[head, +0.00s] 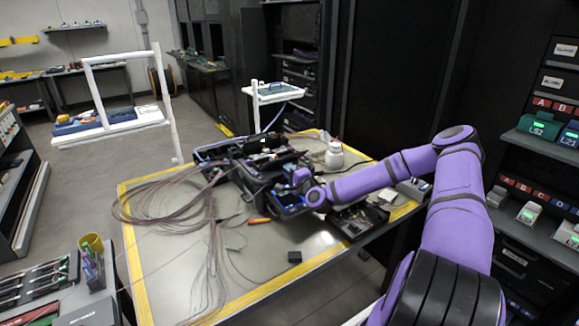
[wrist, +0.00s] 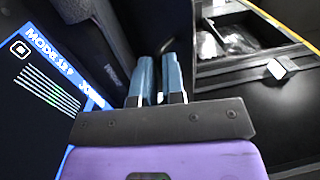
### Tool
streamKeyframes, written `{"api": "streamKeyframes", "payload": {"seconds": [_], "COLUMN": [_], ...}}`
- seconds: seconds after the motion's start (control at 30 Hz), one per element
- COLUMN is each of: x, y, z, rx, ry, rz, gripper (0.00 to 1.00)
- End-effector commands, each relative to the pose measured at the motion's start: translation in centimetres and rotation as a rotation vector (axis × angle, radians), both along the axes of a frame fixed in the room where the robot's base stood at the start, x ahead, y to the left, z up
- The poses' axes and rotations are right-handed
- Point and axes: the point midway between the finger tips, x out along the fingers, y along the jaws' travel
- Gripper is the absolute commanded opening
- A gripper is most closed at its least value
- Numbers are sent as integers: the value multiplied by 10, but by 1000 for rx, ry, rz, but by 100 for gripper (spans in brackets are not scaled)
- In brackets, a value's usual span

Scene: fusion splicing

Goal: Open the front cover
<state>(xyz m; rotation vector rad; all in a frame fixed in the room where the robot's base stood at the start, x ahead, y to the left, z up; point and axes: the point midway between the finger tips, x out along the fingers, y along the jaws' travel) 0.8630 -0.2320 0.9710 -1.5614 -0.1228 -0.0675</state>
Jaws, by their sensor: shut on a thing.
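The splicer (head: 258,172) is a dark machine on the work table, partly hidden by my arm. In the wrist view its blue lit screen (wrist: 45,85) is at the left, with its dark body (wrist: 115,40) above. My gripper (wrist: 159,62) has two blue fingers close together at the dark machine. They are shut on a thin dark part that I take to be the front cover, mostly hidden between them. In the head view my gripper (head: 300,178) is at the machine's right side. How far the cover is open cannot be told.
An open tray with clear bags (wrist: 225,38) lies right of the fingers. Bundles of thin fibres (head: 170,195) spread over the left of the table (head: 285,262). A white bottle (head: 334,155) stands behind my arm.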

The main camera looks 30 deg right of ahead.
Motion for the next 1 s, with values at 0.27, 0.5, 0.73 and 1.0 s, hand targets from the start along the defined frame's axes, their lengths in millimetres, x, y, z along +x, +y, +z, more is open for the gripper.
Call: {"api": "streamKeyframes", "payload": {"seconds": [0.27,0.5,0.73,1.0], "x": [7,7,7,4], "y": [1,1,2,1], "z": [-3,-3,-3,-5], "rx": [3,3,2,0], "ry": [4,2,3,6], "rz": [0,0,1,2], "gripper": [0,0,48,46]}}
